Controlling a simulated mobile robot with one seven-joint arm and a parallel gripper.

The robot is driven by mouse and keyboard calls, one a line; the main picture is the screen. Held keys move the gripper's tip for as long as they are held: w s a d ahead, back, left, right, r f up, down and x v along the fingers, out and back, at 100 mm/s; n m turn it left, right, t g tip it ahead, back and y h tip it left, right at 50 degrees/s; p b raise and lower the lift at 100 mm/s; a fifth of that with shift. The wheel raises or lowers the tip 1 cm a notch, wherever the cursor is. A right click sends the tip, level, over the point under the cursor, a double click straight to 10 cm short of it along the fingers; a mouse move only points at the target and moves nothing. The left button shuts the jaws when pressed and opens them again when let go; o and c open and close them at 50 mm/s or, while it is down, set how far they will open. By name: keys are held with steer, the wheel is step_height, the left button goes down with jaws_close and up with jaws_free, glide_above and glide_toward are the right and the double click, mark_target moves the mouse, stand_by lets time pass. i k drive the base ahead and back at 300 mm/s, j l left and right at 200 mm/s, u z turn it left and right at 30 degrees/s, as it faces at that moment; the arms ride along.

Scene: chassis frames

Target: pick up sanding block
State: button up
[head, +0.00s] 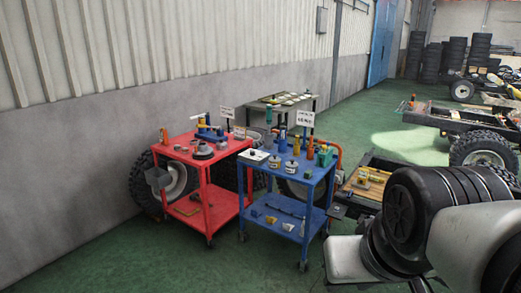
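I cannot single out the sanding block with certainty; the items on the carts are small at this distance. A blue cart (288,182) carries several small tools and cans on top, and several small yellowish and grey pieces, such as a yellow one (271,219), on its lower shelf. A red cart (232,148) to its left holds more tools and discs. My arm fills the lower right, with black and grey links. I cannot make out my gripper's fingers, and nothing is seen held.
Large tyres (145,187) stand behind the carts by the wall. A grey table (312,103) stands behind them. A low chassis with a wooden board (375,174) is right of the blue cart. Green floor is clear in front of the carts.

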mark_target(308, 174)
steer(key=i+j, duration=0.1)
steer(key=i, duration=1.5)
steer(key=i+j+z, duration=0.25)
steer(key=i+z, duration=0.15)
steer(key=i, duration=0.25)
steer(key=i+j+z, duration=0.4)
steer(key=i, duration=0.25)
steer(key=i+j+z, duration=0.35)
steer(key=i+j, duration=0.2)
steer(key=j, duration=0.15)
